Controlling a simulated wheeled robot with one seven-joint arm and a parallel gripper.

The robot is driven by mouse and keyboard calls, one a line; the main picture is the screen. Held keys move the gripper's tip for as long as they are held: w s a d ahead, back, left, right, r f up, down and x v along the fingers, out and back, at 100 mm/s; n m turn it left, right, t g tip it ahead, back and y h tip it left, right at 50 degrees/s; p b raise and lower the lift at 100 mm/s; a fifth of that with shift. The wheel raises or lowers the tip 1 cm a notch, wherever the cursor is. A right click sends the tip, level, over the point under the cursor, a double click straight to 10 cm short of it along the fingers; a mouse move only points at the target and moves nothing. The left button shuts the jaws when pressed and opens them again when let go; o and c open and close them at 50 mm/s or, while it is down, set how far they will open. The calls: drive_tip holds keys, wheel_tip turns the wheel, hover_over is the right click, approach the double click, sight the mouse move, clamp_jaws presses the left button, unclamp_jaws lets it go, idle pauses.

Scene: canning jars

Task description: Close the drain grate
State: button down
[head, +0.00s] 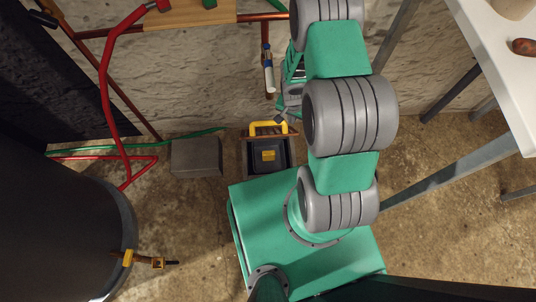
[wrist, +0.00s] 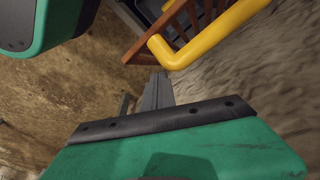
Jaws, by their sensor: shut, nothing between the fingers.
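The drain grate is reddish brown with a yellow handle. In the head view the grate (head: 270,136) shows as a narrow strip at the back of the dark drain box (head: 246,160), so it looks raised on edge, and the box is uncovered. The handle (head: 265,124) is on its wall side. In the wrist view the grate (wrist: 178,22) and handle (wrist: 205,40) are at the top. My gripper (head: 281,118) is at the handle's right end; its fingers (wrist: 157,92) are shut and empty, close to the handle. I cannot tell whether they touch it.
A yellow piece (head: 268,155) lies in the drain box. A grey block (head: 196,157) is to its left, with a green hose (head: 120,149) behind. The stone wall (head: 225,75) is close behind. A dark barrel (head: 60,240) stands left, a white table (head: 500,60) right.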

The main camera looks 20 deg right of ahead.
wheel_tip(320, 180, up, 8)
drive_tip(key=p, duration=0.5)
drive_tip(key=shift+w+r+p, duration=0.15)
drive_tip(key=shift+w+p, duration=0.2)
drive_tip(key=shift+d, duration=0.15)
